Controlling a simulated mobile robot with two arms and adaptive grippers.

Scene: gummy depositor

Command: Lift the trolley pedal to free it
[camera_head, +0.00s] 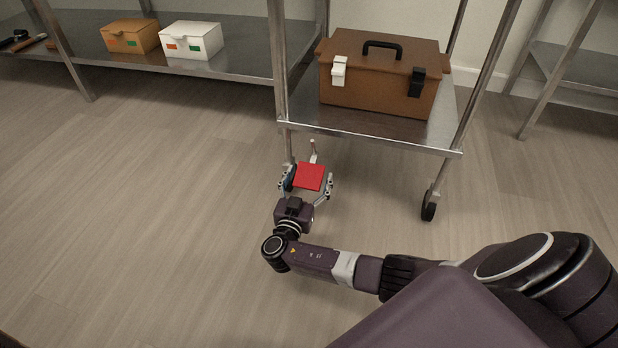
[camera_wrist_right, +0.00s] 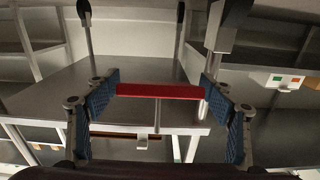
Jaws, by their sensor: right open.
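The trolley (camera_head: 440,140) is a metal-framed cart with a flat shelf and a dark caster (camera_head: 429,206) at its right leg. The red pedal (camera_head: 309,176) is a flat square plate low at its left leg. My right gripper (camera_head: 307,188) is around the pedal, one finger on each side. In the right wrist view the pedal (camera_wrist_right: 160,91) is a thin red bar between the blue-padded fingers of my open right gripper (camera_wrist_right: 160,84). Its ends lie close to both pads; I cannot tell whether they touch. My left gripper is not in view.
A brown toolbox (camera_head: 380,78) with a black handle stands on the trolley shelf. A long metal bench (camera_head: 235,62) at the back left holds an orange box (camera_head: 130,37) and a white box (camera_head: 192,41). Another metal rack (camera_head: 570,72) stands at the right. The floor at the left is clear.

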